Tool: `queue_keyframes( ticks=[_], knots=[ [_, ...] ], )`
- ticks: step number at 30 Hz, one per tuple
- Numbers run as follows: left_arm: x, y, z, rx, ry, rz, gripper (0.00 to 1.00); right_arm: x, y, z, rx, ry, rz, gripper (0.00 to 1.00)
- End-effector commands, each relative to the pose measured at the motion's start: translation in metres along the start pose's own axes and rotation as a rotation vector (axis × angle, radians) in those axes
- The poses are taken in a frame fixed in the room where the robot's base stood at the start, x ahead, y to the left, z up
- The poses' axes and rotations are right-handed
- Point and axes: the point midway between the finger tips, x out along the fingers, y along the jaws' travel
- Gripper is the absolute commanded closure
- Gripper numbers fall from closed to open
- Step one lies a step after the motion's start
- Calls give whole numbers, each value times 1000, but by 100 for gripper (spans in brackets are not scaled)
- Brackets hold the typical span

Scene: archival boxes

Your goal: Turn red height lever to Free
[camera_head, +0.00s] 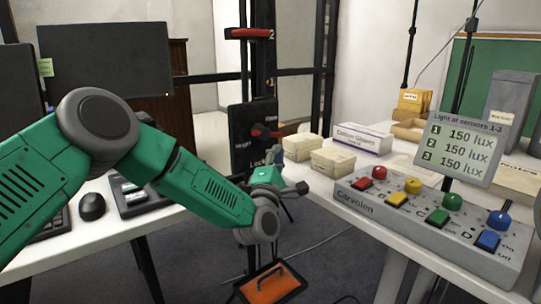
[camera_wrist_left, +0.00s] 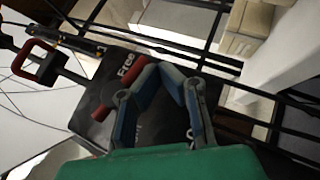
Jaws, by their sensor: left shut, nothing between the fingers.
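The red height lever (camera_head: 265,132) is on a black panel (camera_head: 240,118) fixed to the dark upright post. In the left wrist view the lever (camera_wrist_left: 106,98) lies beside my left finger, partly hidden by it; I cannot tell if they touch. The word "Free" is readable on the panel (camera_wrist_left: 88,125) near the lever; the lettering below is mostly hidden by the fingers. My left gripper (camera_wrist_left: 163,72) is shut and empty in front of the panel. In the head view the left gripper (camera_head: 278,156) is just below and right of the lever. My right gripper is not in view.
Another red handle (camera_head: 249,33) is higher on the post. A desk with monitors (camera_head: 105,60) and a mouse (camera_head: 92,206) is at left. At right, a white table holds boxes (camera_head: 362,138) and a control console (camera_head: 430,222) with colored knobs.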

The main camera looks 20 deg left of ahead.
Motion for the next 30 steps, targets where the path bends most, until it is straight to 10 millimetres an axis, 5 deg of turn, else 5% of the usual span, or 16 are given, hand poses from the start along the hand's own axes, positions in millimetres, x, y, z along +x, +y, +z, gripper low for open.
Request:
queue_keyframes(
  ticks=[3,15,30],
  knots=[
    [-12,-26,-2,-1,0,-2,100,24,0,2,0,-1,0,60],
    [-77,-67,11,0,0,-5,100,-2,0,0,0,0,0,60],
    [-89,-75,12,1,0,-2,100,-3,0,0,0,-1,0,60]
  ],
)
